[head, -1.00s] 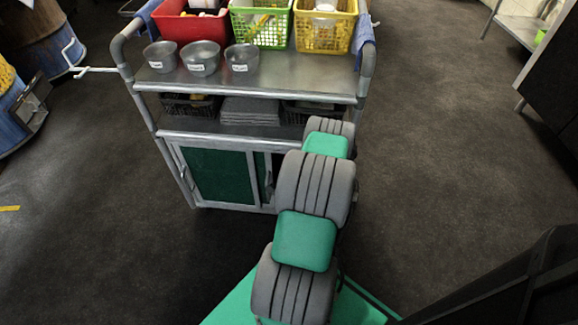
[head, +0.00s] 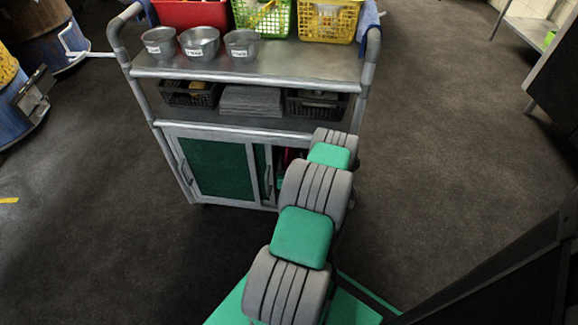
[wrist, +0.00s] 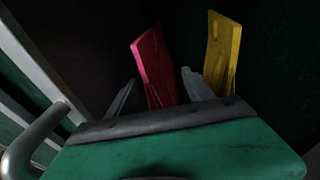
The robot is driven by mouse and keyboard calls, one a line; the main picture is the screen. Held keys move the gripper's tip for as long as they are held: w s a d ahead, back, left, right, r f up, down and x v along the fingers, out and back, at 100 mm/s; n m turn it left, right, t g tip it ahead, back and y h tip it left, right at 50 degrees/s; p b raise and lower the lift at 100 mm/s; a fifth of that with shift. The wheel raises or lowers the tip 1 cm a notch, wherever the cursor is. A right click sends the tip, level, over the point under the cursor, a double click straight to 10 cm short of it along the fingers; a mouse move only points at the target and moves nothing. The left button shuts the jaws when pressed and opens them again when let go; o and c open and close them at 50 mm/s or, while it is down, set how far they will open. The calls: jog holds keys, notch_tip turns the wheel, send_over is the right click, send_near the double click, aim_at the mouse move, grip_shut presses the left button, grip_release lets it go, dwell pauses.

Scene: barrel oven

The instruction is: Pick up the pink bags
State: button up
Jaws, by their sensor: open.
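In the wrist view a flat, upright pink bag (wrist: 154,66) stands inside the dark cabinet, tilted slightly. My gripper (wrist: 159,84) is open, with its grey fingers on either side of the pink bag in the picture. I cannot tell whether they touch it. The bag's lower end is hidden behind my gripper's body. In the head view a small patch of pink (head: 290,157) shows in the cabinet's open right part. My gripper is hidden behind my arm there.
A yellow bag (wrist: 222,52) stands just right of my gripper's right finger. The cabinet's green sliding door (head: 220,170) covers the left part, its handle (wrist: 38,138) close at the wrist view's left. The trolley's shelf (head: 240,122) lies above the opening.

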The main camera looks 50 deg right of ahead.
aim_at(290, 152)
jog(key=shift+b+x, duration=0.5)
jog(key=shift+x, duration=2)
jog(key=shift+c, duration=0.6)
grip_shut()
jog(key=shift+r, duration=0.1)
